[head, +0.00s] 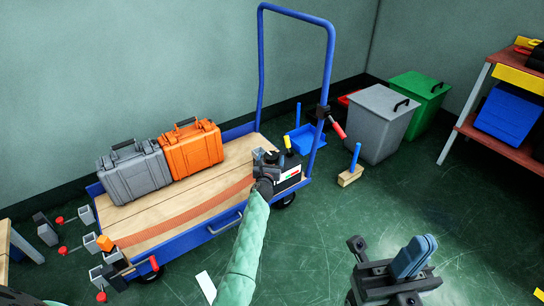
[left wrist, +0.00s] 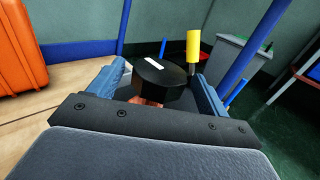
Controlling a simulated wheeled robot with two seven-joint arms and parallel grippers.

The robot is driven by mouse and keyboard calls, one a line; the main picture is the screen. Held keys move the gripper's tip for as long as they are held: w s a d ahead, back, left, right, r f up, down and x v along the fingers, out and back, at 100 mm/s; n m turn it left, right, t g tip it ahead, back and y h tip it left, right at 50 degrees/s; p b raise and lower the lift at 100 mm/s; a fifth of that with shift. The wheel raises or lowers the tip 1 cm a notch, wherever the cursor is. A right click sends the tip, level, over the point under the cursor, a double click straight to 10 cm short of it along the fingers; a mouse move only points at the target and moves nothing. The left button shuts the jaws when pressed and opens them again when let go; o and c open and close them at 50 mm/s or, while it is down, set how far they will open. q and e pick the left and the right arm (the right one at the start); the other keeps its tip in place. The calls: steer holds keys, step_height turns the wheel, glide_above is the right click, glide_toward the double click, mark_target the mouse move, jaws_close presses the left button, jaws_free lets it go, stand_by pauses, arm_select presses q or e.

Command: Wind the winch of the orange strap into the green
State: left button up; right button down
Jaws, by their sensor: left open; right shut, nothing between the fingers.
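The orange strap (head: 185,216) runs flat along the wooden deck of a blue cart to the winch (head: 293,184) at the deck's right end. The winch has a black round knob (left wrist: 165,78) with a white mark, a yellow-gripped handle (head: 288,144) and a small panel (head: 289,176) with red, white and green. The panel's pointer is too small to read. My left gripper (left wrist: 162,92) is open, one blue finger on each side of the knob; whether they touch it is unclear. In the head view, my left gripper (head: 266,167) partly hides the winch. My right gripper (head: 413,256) is shut and empty, over the floor.
A grey case (head: 135,175) and an orange case (head: 192,149) stand on the deck. The cart's tall blue handle (head: 329,90) rises behind the winch. Grey bin (head: 378,125), green bin (head: 415,100) and a brush (head: 351,174) stand right. Floor near my right gripper is clear.

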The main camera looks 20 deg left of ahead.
mark_target(273, 152)
arm_select(q)
steer(key=w+b, duration=0.1)
steer(key=w, duration=0.2)
steer(key=shift+a, duration=0.2)
steer(key=shift+w, duration=0.4)
